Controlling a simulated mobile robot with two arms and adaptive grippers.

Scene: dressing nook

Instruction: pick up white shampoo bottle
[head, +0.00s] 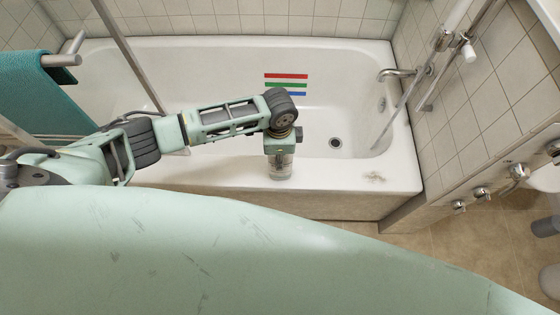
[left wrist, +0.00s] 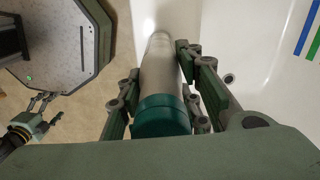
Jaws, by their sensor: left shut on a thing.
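The white shampoo bottle (left wrist: 161,75) shows in the left wrist view as a pale, slim body with a dark teal end towards the camera. It stands between the fingers of my left gripper (left wrist: 158,82), which is shut on it. In the head view my left gripper (head: 281,163) points down at the front rim of the bathtub, near its middle. The bottle is mostly hidden there by the gripper. My right gripper (left wrist: 48,108) shows small at the lower left of the left wrist view, with its fingers apart and empty.
The white bathtub (head: 200,175) fills the back, with red, green and blue stripes (head: 286,77) on its inner wall. A teal towel (head: 40,92) hangs at left. A tap (head: 397,74) and shower rail are at right. Tan floor lies in front.

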